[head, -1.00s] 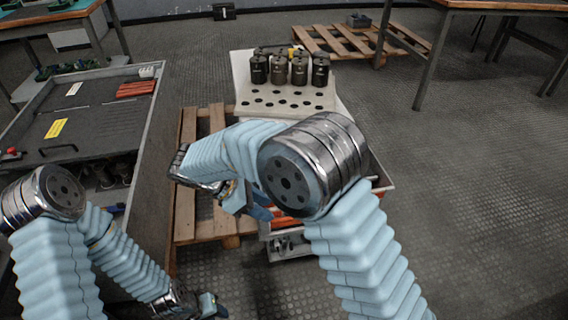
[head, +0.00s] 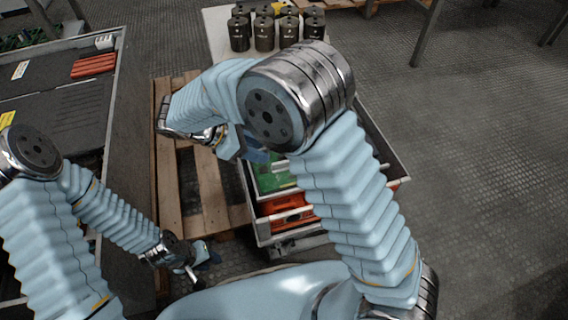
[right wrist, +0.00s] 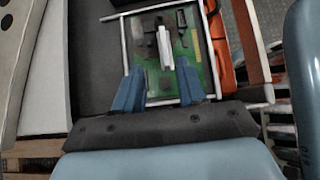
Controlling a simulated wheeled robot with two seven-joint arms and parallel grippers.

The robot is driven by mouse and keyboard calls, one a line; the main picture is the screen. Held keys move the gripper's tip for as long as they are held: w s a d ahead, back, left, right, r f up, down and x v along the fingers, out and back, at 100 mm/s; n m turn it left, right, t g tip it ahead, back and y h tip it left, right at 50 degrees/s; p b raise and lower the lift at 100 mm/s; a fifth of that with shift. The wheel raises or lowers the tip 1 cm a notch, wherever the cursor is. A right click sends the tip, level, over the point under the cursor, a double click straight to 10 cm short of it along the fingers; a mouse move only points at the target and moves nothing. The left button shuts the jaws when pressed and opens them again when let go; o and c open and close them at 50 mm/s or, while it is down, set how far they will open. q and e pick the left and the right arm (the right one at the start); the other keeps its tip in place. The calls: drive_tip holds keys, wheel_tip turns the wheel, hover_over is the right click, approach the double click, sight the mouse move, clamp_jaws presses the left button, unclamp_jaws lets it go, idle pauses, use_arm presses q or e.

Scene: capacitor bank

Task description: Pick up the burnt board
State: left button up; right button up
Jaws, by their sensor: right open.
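A green circuit board (right wrist: 205,70) with dark and pale parts on it lies in a pale frame in the right wrist view. In the head view, green board surface (head: 271,180) shows in an open drawer, partly hidden by my right arm. My right gripper (right wrist: 160,88) is open, its two blue fingers apart over the near part of the board, with nothing visibly held. In the head view its blue fingers (head: 255,155) are partly hidden beside the drawer. My left gripper (head: 203,262) hangs low at the left, its jaws unclear.
Orange items (head: 287,216) lie in the drawer (head: 262,238) near the board. Several dark capacitors (head: 264,33) stand on a pale top behind. A wooden pallet (head: 168,185) lies left of the drawer, with a grey workbench (head: 125,110) beyond. Open floor is on the right.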

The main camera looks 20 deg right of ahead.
sight(281, 162)
drive_tip(key=x, duration=0.3)
drive_tip(key=shift+d+f, duration=0.2)
drive_tip(key=shift+f, duration=0.05)
drive_tip(key=x, duration=0.1)
drive_tip(key=b+x, duration=0.1)
drive_tip(key=x, duration=0.3)
drive_tip(key=shift+s+f, duration=0.15)
drive_tip(key=shift+s, duration=0.2)
drive_tip(key=shift+c, duration=0.3)
clamp_jaws()
